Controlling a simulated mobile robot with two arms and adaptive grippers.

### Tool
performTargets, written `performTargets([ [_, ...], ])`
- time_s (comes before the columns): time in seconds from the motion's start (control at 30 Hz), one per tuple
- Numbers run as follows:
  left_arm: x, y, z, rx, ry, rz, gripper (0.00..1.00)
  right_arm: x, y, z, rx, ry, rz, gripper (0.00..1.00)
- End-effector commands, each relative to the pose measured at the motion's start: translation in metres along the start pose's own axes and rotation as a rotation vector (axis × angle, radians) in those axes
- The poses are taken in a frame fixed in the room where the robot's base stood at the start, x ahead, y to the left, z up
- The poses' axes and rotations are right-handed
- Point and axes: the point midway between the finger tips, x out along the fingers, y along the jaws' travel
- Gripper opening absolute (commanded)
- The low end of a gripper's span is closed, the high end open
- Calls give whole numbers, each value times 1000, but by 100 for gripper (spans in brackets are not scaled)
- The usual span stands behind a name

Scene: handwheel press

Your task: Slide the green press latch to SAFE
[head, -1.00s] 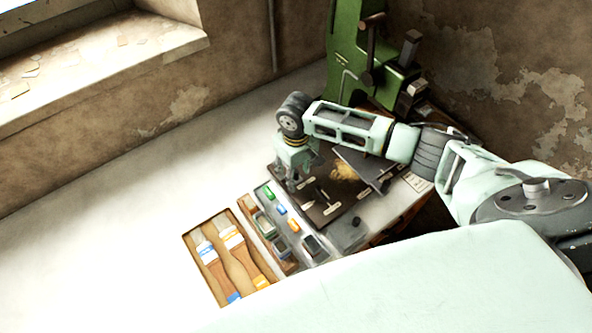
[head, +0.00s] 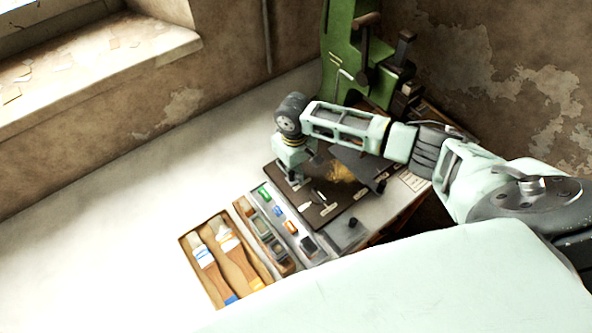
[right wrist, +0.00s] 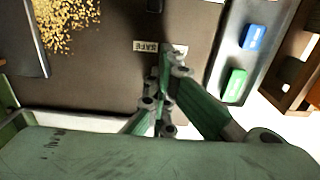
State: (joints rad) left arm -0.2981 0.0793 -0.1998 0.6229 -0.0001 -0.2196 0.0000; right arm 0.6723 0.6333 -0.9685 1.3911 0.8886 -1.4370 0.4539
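My right gripper (head: 293,180) reaches down over the dark board (head: 345,203) in front of the green press (head: 340,45). In the right wrist view, the fingers of the right gripper (right wrist: 169,72) come together beside a small SAFE label (right wrist: 147,46) on the board. The fingertips look closed. I cannot see anything held between them. I cannot make out the latch itself; the fingers may cover it. My left gripper is not in view.
A grey tray (head: 318,256) with small coloured blocks lies left of the board. Farther left is a brush tray (head: 190,258) with two brushes. A dark plate and yellow grains (right wrist: 62,22) lie on the board. The table's left side is clear.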

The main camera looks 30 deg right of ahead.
Motion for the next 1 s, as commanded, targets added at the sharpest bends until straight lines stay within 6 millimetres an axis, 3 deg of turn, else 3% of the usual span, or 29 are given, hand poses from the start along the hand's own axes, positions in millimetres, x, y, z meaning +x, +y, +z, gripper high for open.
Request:
performTargets([
  [0.03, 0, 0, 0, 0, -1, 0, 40, -2, -14, -2, -12, 6, -27, 0],
  [0.43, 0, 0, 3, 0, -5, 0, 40, -2, -14, -2, -12, 8, -28, 0],
  [1.0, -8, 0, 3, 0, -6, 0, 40, -4, 4, -3, -11, 9, -29, 0],
])
